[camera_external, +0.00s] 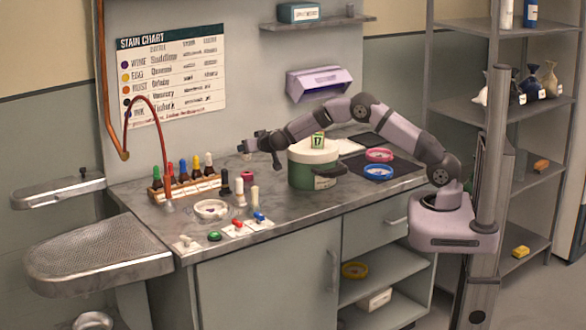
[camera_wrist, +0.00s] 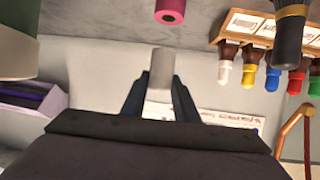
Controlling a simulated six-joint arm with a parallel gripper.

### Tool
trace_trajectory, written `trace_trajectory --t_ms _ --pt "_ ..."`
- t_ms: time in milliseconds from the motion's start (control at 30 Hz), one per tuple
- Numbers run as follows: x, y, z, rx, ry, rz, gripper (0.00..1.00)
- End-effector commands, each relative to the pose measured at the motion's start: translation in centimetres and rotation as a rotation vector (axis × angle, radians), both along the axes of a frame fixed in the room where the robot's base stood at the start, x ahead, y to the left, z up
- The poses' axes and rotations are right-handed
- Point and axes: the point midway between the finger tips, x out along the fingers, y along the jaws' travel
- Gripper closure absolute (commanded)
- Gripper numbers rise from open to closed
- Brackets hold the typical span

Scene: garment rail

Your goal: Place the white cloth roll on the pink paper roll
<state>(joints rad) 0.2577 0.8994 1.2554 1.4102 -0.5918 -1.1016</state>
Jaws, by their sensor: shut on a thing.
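The white cloth roll (camera_wrist: 159,72) is a pale cylinder between the two fingers of my gripper (camera_wrist: 160,88) in the wrist view. The gripper is shut on it. The pink paper roll (camera_external: 248,176) stands on the bench below the gripper, apart from the held roll. It also shows in the wrist view (camera_wrist: 170,11) at the top edge, with a dark hole in its end.
A green tub with a white lid (camera_external: 314,168) stands close to the right of the pink roll. A wooden rack of dropper bottles (camera_external: 184,189) is to the left.

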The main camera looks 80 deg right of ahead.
Motion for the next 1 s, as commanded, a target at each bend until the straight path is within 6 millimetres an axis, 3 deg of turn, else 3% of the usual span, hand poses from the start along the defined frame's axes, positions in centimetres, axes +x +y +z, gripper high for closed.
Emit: trace_trajectory --t_ms 333,600,1000 --pt "0.0 0.0 -1.5 0.000 0.000 -0.001 0.94" --pt "0.0 0.0 -4.4 0.001 0.001 -0.001 0.94" --pt "0.0 0.0 -4.8 0.000 0.000 0.000 0.94"
